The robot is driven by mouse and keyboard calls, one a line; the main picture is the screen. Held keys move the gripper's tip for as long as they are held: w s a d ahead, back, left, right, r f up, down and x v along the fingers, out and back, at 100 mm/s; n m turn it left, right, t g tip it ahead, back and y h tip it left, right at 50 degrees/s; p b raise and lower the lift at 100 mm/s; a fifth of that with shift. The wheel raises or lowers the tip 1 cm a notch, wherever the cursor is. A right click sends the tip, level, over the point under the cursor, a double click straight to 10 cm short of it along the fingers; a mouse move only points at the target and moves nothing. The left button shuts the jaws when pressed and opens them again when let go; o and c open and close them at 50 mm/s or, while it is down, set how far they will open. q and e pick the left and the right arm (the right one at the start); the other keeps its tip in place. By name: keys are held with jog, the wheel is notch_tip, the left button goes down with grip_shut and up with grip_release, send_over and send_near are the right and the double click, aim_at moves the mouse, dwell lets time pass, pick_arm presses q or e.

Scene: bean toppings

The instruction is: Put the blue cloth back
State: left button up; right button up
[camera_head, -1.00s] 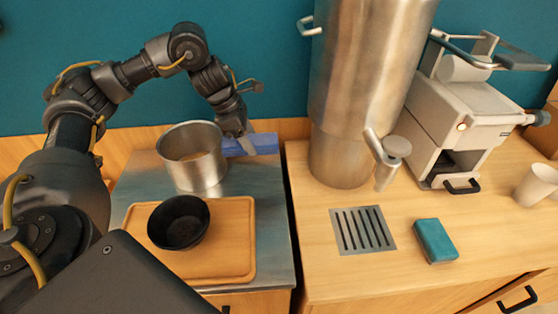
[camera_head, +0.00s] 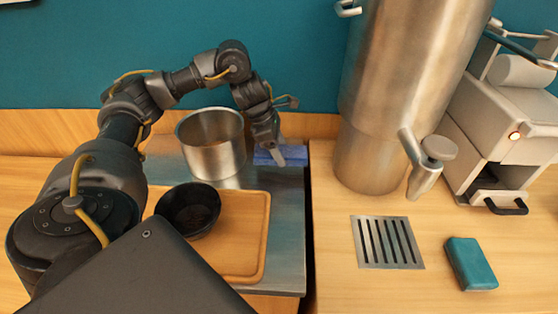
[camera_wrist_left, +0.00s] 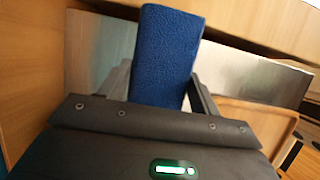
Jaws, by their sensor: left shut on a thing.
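The blue cloth (camera_head: 294,156) is a folded block at the back right corner of the metal worktop, just right of the steel pot (camera_head: 212,150). My left gripper (camera_head: 279,153) reaches down over it from behind the pot. In the left wrist view, the cloth (camera_wrist_left: 165,55) stands between the two fingers (camera_wrist_left: 160,88), and the gripper is shut on it. The cloth looks at or very close to the worktop; I cannot tell if it touches. My right gripper is not in view.
A black bowl (camera_head: 188,209) sits on a wooden tray (camera_head: 247,235) in front of the pot. A tall steel dispenser (camera_head: 400,100) stands to the right, with a drain grate (camera_head: 388,243) and a teal sponge (camera_head: 470,263) before it. A white machine (camera_head: 510,130) is at far right.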

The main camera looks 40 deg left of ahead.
pick_arm(q)
jog(key=shift+s+f, duration=0.1)
jog(key=shift+f, duration=0.2)
notch_tip(320, 180, down, 4)
jog(key=shift+r, duration=0.3)
jog(key=shift+f+b, duration=0.2)
jog(key=shift+b, duration=0.2)
jog(key=o, duration=1)
jog(key=shift+c, duration=0.2)
